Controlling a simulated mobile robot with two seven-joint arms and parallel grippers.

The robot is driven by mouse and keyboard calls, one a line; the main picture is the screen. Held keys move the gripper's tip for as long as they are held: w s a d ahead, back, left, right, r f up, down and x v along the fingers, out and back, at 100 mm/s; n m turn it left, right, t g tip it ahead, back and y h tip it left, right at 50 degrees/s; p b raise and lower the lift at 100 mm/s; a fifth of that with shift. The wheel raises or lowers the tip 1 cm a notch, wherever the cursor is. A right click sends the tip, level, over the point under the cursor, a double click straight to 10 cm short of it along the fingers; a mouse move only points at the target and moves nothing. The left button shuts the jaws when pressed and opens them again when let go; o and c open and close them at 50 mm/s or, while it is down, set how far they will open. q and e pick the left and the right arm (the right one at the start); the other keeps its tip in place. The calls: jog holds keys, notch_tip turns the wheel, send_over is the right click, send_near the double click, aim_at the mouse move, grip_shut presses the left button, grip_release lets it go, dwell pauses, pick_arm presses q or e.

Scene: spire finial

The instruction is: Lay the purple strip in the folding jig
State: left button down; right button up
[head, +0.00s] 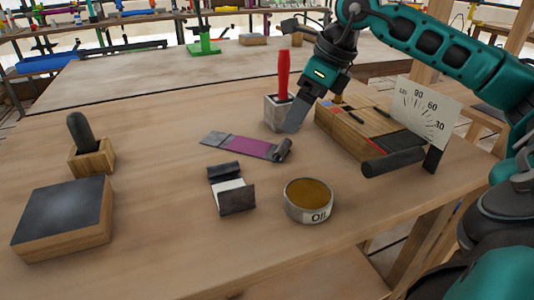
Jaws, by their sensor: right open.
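The purple strip (246,145) lies flat on the wooden table near the middle. It has grey ends, and a small grey rolled piece sits at its right end. My right gripper (291,127) points down just behind and right of that end, apart from the strip as far as I can see, with nothing visible in it. The gap between its fingers is hard to see. What looks like the folding jig (345,136) is a wooden block at the right with an angle-marked white plate (428,113) and a dark bar at its front. My left gripper is out of view.
A grey holder (273,114) with a red-handled tool stands close to my right gripper. An oil tin (309,200) and a small dark-and-white bent piece (233,192) lie in front. A dark-topped block (64,217) and wooden stand (92,157) are left.

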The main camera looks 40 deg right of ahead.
aim_at(280, 144)
jog(key=b+x, duration=0.2)
jog(key=x, duration=0.7)
jog(key=shift+w+a, duration=0.1)
jog(key=shift+a, duration=0.05)
jog(key=shift+c, duration=0.2)
jog(key=c, duration=1.4)
jog(key=shift+r, duration=0.15)
jog(key=shift+c, duration=0.2)
